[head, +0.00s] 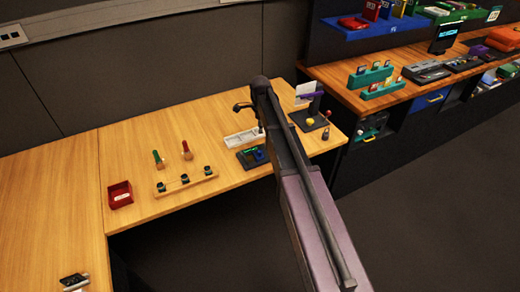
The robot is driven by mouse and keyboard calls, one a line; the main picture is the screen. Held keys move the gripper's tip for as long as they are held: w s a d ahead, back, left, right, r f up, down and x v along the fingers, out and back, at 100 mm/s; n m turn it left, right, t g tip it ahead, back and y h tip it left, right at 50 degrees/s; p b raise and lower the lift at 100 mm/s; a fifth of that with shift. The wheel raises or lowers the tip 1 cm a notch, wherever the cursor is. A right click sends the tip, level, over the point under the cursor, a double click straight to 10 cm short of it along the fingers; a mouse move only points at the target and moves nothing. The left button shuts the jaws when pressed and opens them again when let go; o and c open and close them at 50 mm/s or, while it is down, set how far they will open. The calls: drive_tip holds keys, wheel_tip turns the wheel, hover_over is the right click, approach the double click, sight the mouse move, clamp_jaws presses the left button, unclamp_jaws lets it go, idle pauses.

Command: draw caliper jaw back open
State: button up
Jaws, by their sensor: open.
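My arm reaches up from the lower right over the wooden table. My gripper (241,107) is small and dark at its far end, above the table behind the white tray; it is open, and I see nothing between its fingers. I cannot make out a caliper for certain. A small dark device with a pale part (74,282) lies at the bottom left edge, too small to identify. A dark panel with a green display and a blue part (250,157) sits near the front edge, partly beside my arm.
A white compartment tray (243,138) lies behind the panel. A red box (120,194), a wooden rack (187,182) and two handled tools (187,148) stand to the left. A dark stand (310,120) is right of my arm. The table's left part is mostly clear.

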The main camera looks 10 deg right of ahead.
sight(260, 151)
drive_tip(key=shift+f, duration=0.1)
idle(0.4)
wheel_tip(260, 151, down, 14)
drive_tip(key=b, duration=1.3)
drive_tip(key=shift+r+b, duration=0.2)
drive_tip(key=shift+b, duration=0.2)
clamp_jaws()
